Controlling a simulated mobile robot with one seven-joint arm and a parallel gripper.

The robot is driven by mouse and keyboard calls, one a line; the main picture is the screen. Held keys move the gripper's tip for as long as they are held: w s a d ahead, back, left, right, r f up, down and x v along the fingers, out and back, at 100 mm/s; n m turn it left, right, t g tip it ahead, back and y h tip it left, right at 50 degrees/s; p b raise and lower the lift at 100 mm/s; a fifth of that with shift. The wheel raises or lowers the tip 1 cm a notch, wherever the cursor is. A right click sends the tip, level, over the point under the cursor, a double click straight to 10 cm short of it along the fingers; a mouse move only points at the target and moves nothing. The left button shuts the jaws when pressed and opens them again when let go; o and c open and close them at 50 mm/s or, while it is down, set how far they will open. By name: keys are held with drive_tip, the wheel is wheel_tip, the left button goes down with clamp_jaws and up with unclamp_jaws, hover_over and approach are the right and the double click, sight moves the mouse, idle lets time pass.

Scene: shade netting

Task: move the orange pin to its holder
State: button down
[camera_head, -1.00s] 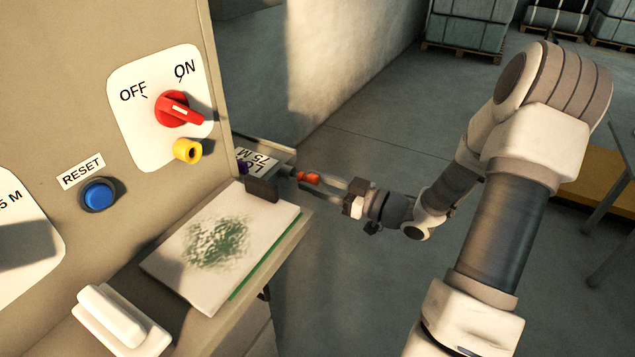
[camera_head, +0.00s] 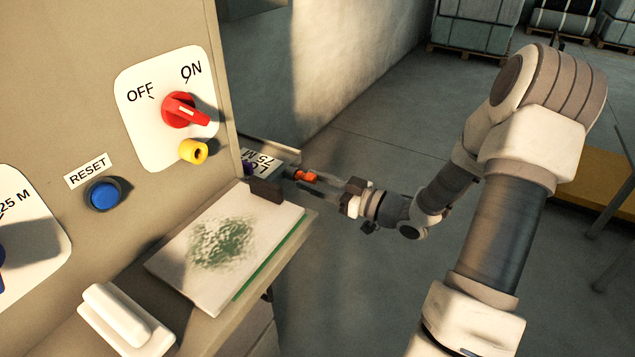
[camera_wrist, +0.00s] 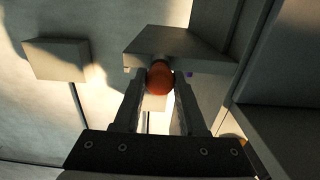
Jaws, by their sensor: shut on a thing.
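The orange pin (camera_head: 304,177) is at the far end of the desk, beside the labelled plate. My gripper (camera_head: 318,182) reaches it from the right and is shut on it. In the wrist view the pin's rounded orange end (camera_wrist: 159,78) sits between my fingertips (camera_wrist: 158,88), just below a grey block. The rest of the pin is hidden, so I cannot tell whether it is still seated in something. A yellow round socket (camera_head: 193,152) with a dark opening is on the panel below the red switch; I cannot tell whether it is the pin's holder.
A blue RESET button (camera_head: 103,194) is lower left.

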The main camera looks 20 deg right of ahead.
drive_tip(key=shift+c, duration=1.9)
unclamp_jaws()
drive_tip(key=shift+a, duration=0.1)
drive_tip(key=p+v, duration=0.2)
drive_tip(key=v, duration=1.5)
